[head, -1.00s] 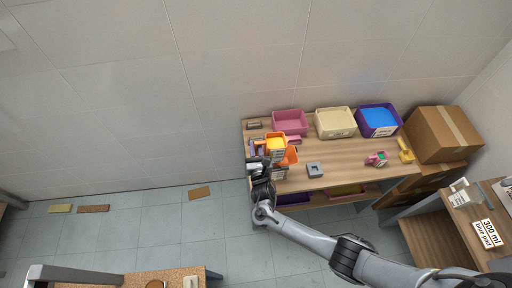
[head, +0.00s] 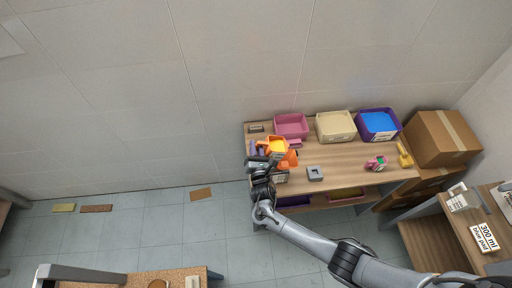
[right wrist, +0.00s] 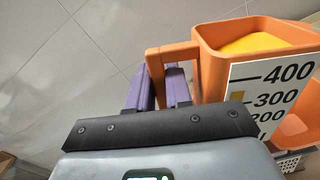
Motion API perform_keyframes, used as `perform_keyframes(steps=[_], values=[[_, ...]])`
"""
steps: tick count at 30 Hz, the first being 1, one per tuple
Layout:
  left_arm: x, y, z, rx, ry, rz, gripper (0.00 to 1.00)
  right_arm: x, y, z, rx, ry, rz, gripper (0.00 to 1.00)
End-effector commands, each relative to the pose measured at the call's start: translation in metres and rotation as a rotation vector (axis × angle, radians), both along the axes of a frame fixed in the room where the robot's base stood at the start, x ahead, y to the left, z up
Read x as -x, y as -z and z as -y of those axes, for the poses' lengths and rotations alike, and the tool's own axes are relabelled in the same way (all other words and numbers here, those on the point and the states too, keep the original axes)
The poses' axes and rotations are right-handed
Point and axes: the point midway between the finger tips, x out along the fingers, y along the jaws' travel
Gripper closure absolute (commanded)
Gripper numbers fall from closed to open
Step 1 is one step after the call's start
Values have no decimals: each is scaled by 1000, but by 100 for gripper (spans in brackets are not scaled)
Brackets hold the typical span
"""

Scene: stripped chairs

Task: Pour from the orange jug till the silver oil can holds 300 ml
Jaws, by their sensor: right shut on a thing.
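The orange jug (head: 278,148) is at the left end of the far workbench, and it fills the right of the right wrist view (right wrist: 212,75). It looks about upright and holds yellow-orange contents. Its white scale (right wrist: 270,95) shows 400, 300 and 200, with a small yellow strip near the 300. My right gripper (head: 262,162) is shut on the jug's handle, with its purple fingers (right wrist: 160,90) beside the handle bar in the wrist view. My left gripper is not in view.
Pink (head: 291,125), cream (head: 336,126) and purple (head: 378,124) bins line the bench's back. Another orange object (head: 291,158) is close beside the jug. A "300 ml blue pad" card (head: 485,237) lies on the right table.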

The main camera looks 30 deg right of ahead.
Motion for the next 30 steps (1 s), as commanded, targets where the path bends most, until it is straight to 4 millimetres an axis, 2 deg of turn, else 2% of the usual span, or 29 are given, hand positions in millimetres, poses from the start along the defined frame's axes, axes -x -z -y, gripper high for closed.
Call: perform_keyframes(steps=[30], values=[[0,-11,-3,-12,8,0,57,0,-14,2,-119,0,45,100]])
